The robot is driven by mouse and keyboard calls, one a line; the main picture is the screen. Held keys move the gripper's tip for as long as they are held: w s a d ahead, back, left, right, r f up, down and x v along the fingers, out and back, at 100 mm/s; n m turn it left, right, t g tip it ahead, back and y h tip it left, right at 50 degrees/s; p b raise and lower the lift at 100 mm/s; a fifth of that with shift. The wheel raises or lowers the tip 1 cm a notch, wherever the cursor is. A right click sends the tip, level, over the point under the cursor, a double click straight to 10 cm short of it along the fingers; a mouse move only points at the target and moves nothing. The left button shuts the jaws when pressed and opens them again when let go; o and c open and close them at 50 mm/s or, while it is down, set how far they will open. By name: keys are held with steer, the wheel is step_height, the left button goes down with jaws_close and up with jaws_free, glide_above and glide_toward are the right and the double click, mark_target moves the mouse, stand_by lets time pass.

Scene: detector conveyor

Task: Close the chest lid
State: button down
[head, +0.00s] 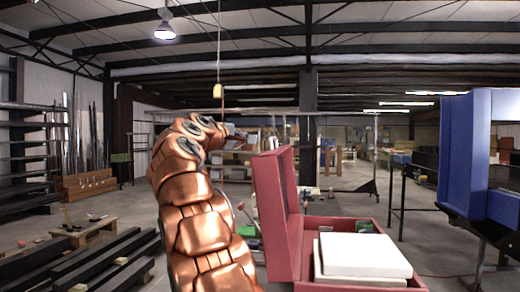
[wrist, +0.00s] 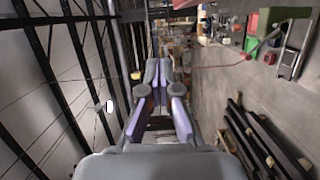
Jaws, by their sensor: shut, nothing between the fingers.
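The red chest (head: 302,250) stands at the lower right of centre in the head view. Its lid (head: 272,215) is open and stands roughly upright on the chest's left side. A white slab (head: 365,254) lies on top of a paler block in the chest, up near the rim. My copper arm rises to the left of the lid and bends toward it at the top. My gripper (wrist: 159,72) is shut and empty in the wrist view. In the head view it is small and partly hidden near the lid's top edge; I cannot tell whether it touches. The chest is not clearly seen in the wrist view.
A blue machine (head: 467,150) stands at the right on dark legs. Dark beams (head: 85,262) lie low at the left, near a wooden stool (head: 85,231). Shelving stands along the left wall. A yellow pendant (head: 218,91) hangs above my arm.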

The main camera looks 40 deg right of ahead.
steer(key=d+p, duration=0.4)
steer(key=d, duration=0.7)
steer(key=shift+w+d+f, duration=0.2)
steer(key=shift+d+f, duration=0.15)
stand_by(0.4)
steer(key=shift+a, duration=0.1)
